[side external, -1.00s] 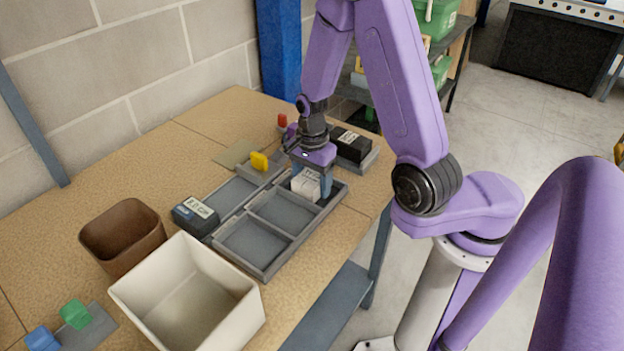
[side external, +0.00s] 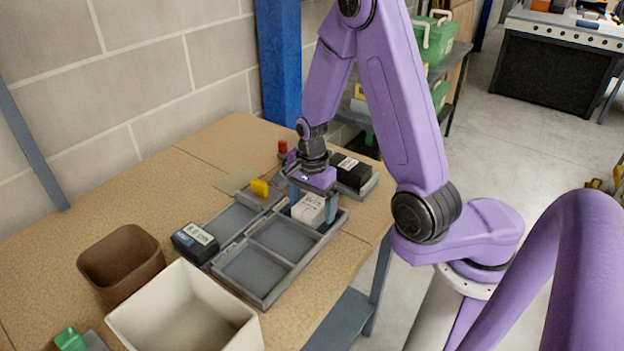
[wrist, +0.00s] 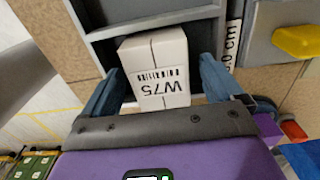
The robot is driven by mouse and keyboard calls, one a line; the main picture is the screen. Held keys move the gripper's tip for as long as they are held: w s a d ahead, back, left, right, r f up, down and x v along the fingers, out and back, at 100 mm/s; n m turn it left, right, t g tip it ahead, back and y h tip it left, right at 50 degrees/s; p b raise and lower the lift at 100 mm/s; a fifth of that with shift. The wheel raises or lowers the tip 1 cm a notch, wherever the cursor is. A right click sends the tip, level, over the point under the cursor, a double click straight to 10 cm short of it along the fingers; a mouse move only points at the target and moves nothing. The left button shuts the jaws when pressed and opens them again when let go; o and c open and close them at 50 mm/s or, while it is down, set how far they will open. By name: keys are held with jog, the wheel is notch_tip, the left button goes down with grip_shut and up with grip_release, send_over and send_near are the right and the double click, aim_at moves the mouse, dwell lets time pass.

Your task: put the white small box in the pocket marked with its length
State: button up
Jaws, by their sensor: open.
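The white small box (side external: 308,210) sits in the right-hand end pocket of the grey divided tray (side external: 268,302), by the side external view. In the wrist view the box (wrist: 155,62) shows black print reading W75 and a barcode. My gripper (side external: 312,204) is open above and around the box, with one blue finger on each side. In the wrist view there are gaps between the box and both fingers of my gripper (wrist: 160,88). A label on the tray edge partly reads "0 cm" (wrist: 232,45); the mark of the box's own pocket is not readable.
A dark box (side external: 195,242) with a length label sits at the tray's left side. A black box (side external: 352,170) stands behind my gripper. A yellow block (side external: 260,188) is close by. A brown bin (side external: 120,262) and a cream bin (side external: 185,310) stand at the left front.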

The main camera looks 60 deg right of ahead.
aim_at(311, 204)
notch_tip(311, 204, up, 11)
jog(key=a+r+n, duration=0.2)
jog(key=a+n, duration=0.3)
jog(key=n, duration=0.6)
jog(key=s+r+n, duration=0.1)
jog(key=s+n, duration=1.8)
jog(key=shift+d+n, duration=0.3)
jog(key=shift+d, duration=0.1)
dwell(0.7)
